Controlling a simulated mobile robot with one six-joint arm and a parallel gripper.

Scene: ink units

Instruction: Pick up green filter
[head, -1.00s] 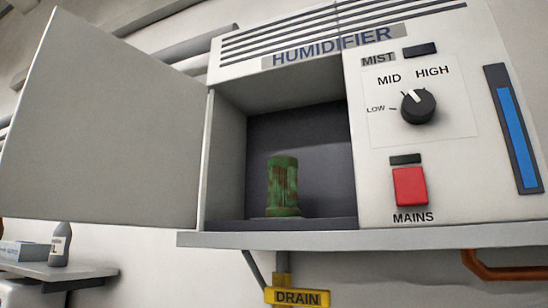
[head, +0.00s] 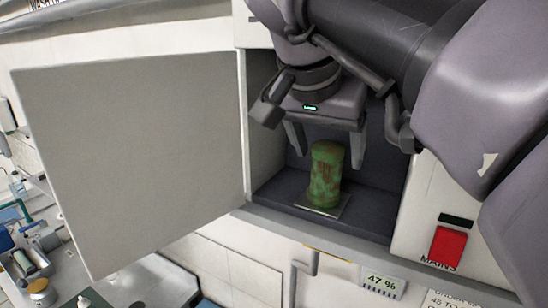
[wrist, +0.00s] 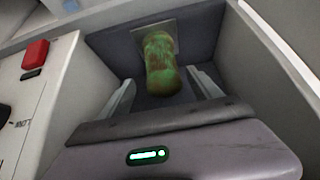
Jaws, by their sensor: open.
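The green filter (head: 326,174) is a cylinder with reddish-brown blotches. It stands upright on a small light plate (head: 322,207) inside the open humidifier compartment. My gripper (head: 326,155) is open and reaches into the compartment above and around the filter's top in the head view. In the wrist view the filter (wrist: 160,65) appears between the two spread fingers of my gripper (wrist: 163,88), somewhat beyond their tips. I see gaps between the filter and both fingers, with no contact visible.
The open compartment door (head: 130,165) stands to the left. Compartment walls are close on both sides of my gripper. The red MAINS button (head: 447,244) is on the front panel to the right; it also shows in the wrist view (wrist: 35,54). A 47 % display (head: 382,283) is below.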

